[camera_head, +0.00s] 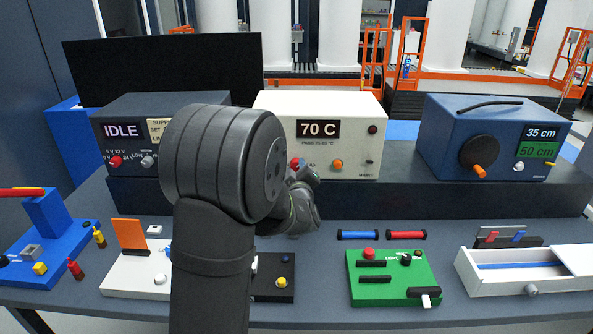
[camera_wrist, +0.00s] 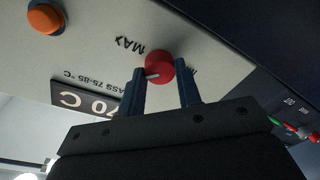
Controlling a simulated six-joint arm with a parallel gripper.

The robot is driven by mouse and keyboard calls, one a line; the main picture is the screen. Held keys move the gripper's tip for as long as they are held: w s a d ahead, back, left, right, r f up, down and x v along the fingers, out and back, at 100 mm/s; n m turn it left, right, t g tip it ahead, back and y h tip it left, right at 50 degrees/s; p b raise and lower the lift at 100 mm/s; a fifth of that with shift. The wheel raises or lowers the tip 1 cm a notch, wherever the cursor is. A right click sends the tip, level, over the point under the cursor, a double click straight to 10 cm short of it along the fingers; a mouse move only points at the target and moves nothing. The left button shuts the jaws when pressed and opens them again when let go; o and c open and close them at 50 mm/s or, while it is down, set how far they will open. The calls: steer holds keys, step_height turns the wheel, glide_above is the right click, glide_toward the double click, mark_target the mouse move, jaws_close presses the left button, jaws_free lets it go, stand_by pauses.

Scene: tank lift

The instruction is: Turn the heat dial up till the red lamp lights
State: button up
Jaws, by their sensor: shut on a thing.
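The heat dial is a red round knob (camera_wrist: 160,66) with a white pointer mark, on the cream heater box (camera_head: 346,108). In the wrist view it sits between the fingertips of my gripper (camera_wrist: 162,80), which is shut on it. MAX and MIN lettering shows beside the dial. In the head view my arm hides most of the gripper, and a bit of the red dial (camera_head: 294,163) shows. The display (camera_head: 318,129) reads 70 C, above a label that reads PASS 75-85 °C. The lamp (camera_head: 373,129) at the box's upper right looks dark red and unlit.
An orange button (camera_head: 337,165) is right of the dial. A dark IDLE supply box (camera_head: 125,106) stands left, partly behind my arm. A blue box with a crank (camera_head: 480,152) stands right. A green board (camera_head: 393,280) and a white drawer box (camera_head: 520,270) occupy the front right.

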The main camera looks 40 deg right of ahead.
steer(key=shift+m, duration=1.2)
steer(key=o, duration=1)
steer(key=shift+s, duration=0.1)
steer(key=v, duration=1.7)
steer(key=shift+s+a+f, duration=0.1)
steer(key=shift+a+f, duration=0.05)
steer(key=shift+f, duration=0.05)
steer(key=x, duration=1.7)
steer(key=shift+w+d+r, duration=0.15)
steer(key=shift+w+d, duration=0.05)
